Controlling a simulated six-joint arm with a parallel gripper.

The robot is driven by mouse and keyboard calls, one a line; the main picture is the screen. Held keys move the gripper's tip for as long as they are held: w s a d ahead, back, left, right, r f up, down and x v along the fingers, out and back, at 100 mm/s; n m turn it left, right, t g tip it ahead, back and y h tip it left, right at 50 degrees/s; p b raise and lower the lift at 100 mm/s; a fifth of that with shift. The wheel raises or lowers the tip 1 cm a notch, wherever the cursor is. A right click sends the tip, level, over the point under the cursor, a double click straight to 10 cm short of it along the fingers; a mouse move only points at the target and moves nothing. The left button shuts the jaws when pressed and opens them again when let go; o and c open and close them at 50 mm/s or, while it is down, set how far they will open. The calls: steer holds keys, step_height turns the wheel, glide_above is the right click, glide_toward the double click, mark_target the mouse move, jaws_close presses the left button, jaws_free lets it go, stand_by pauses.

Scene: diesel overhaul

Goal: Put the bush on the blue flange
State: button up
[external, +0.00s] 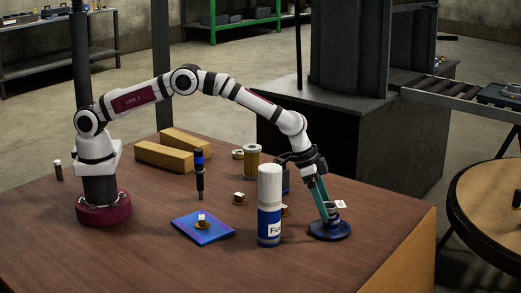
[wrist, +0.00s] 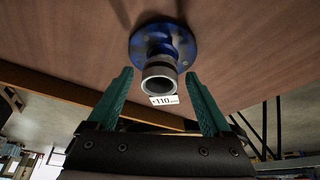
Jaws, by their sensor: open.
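The blue flange (external: 330,231) lies on the table at the right, below my gripper (external: 324,205). In the wrist view the flange (wrist: 181,45) is a blue disc with a raised neck. A grey ring that looks like the bush (wrist: 160,77) sits at the end of the neck, with a white tag marked 110 beside it. I cannot tell how far it is seated. The green fingers of my gripper (wrist: 158,80) are open, one on each side of the ring, with visible gaps. In the external view the fingers partly hide the ring; its white tag shows.
A tall white and blue can (external: 269,205) stands just left of the flange. A blue mat (external: 190,233) bears a small brass part (external: 201,222), and another brass part (external: 239,198) stands behind. A yellow-brown cylinder (external: 252,162) and wooden blocks (external: 165,156) are farther back.

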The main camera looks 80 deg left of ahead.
steer(key=v, duration=1.2)
steer(key=s+a+r+g+y, duration=0.1)
steer(key=s+a+r, duration=0.35)
steer(key=s, duration=0.45)
steer(key=s+a+r+g+y, duration=0.1)
steer(key=s+a+r, duration=0.4)
steer(key=s, duration=0.4)
steer(key=s+a+f+g, duration=0.1)
steer(key=s+a, duration=0.1)
steer(key=s, duration=0.6)
steer(key=s+a+f+m, duration=0.1)
steer(key=s+a+f, duration=0.1)
steer(key=s, duration=0.7)
steer(key=s+a+f+m+g+y, duration=0.1)
steer(key=s+a, duration=0.3)
steer(key=s, duration=0.4)
steer(key=shift+s+a+f+g, duration=0.15)
steer(key=shift+a+f+g, duration=0.1)
steer(key=shift+g, duration=0.05)
